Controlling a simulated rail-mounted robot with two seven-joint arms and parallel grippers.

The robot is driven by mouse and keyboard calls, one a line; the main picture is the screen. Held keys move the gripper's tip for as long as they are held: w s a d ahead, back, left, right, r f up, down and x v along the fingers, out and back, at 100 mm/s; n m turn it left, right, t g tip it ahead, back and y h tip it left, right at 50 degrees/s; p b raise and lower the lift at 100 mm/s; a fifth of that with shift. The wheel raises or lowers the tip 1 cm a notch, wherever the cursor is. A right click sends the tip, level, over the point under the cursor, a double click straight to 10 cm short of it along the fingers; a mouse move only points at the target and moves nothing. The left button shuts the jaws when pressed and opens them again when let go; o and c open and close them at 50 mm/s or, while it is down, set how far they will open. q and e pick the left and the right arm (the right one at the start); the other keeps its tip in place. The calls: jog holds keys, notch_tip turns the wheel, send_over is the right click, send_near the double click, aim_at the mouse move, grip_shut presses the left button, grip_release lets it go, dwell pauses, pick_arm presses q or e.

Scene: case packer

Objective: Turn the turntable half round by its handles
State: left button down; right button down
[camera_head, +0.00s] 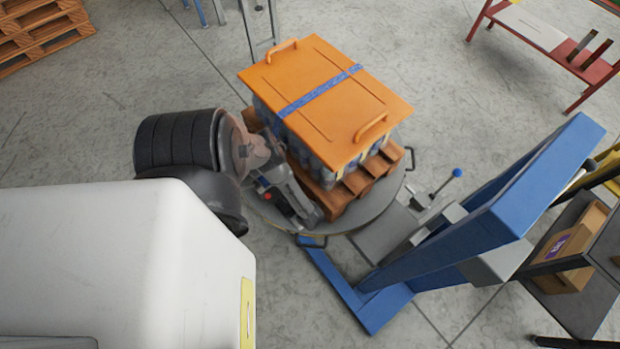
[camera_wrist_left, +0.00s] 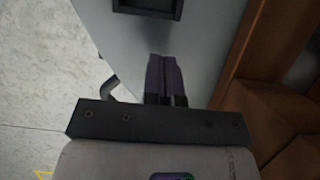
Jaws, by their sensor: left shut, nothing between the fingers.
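The round grey turntable (camera_head: 384,198) carries a loaded wooden pallet (camera_head: 352,188). My left gripper (camera_head: 312,218) is low over the near part of the turntable, beside the pallet and close to the dark handle. In the left wrist view its fingers (camera_wrist_left: 166,75) are shut and empty above the grey plate (camera_wrist_left: 205,50). A curved bar (camera_wrist_left: 108,88) shows at the plate's edge, partly hidden by the gripper. My right gripper is out of view.
An orange lid (camera_head: 330,95) with two loop handles and a blue strap tops the load. A blue wrapper mast (camera_head: 480,225) and its base stand close on the right, with a blue-knobbed lever (camera_head: 457,173). A red bench (camera_head: 540,35) stands far right.

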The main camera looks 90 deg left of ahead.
pick_arm(q)
jog(key=p+v, duration=0.3)
jog(key=v, duration=0.7)
jog(key=shift+r, duration=0.2)
jog(key=shift+s, duration=0.1)
